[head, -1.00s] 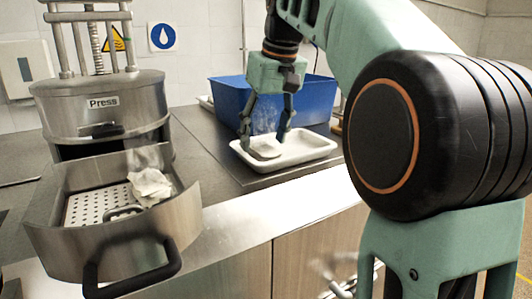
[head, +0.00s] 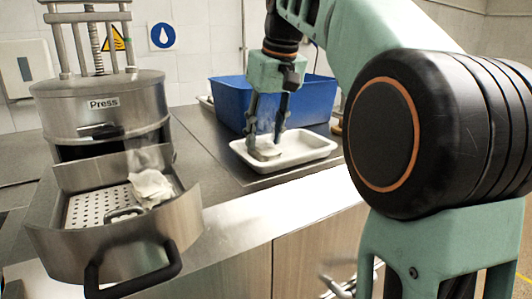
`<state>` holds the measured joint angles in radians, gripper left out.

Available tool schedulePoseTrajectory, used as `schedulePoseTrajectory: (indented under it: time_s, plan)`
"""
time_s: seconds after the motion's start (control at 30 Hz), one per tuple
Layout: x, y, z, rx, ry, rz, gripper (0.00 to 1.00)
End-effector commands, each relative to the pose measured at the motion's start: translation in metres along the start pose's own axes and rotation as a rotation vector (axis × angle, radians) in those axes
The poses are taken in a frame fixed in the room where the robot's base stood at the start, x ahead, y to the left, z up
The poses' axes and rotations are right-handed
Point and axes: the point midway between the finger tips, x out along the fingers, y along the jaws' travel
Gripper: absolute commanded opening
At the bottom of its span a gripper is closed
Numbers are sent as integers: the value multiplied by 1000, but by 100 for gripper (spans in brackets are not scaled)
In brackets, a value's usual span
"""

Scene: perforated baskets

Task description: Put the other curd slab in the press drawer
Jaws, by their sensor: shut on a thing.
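My gripper (head: 266,150) points down into the white tray (head: 318,153), its fingers shut on a pale curd slab (head: 268,152) at the tray's left part. The slab is small in view and partly hidden by the fingers; I cannot tell whether it still touches the tray floor. The press drawer (head: 185,222) is pulled out at the left, with a perforated floor and a black front handle. A white, crumpled-looking curd slab (head: 152,187) lies in the drawer's right part.
The steel press (head: 100,110) stands behind its drawer. A blue bin (head: 228,98) is behind the tray. Dark counter (head: 200,150) lies clear between the drawer and tray. The drawer's raised walls and the tray's rim are edges here.

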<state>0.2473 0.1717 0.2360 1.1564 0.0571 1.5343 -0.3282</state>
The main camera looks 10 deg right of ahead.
Motion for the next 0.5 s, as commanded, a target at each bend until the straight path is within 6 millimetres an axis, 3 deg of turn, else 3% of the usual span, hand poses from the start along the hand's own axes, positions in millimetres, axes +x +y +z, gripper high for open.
schedulePoseTrajectory:
  time_s: [0.5]
  plan:
    - [-33,0,-10,-1,1,0,12]
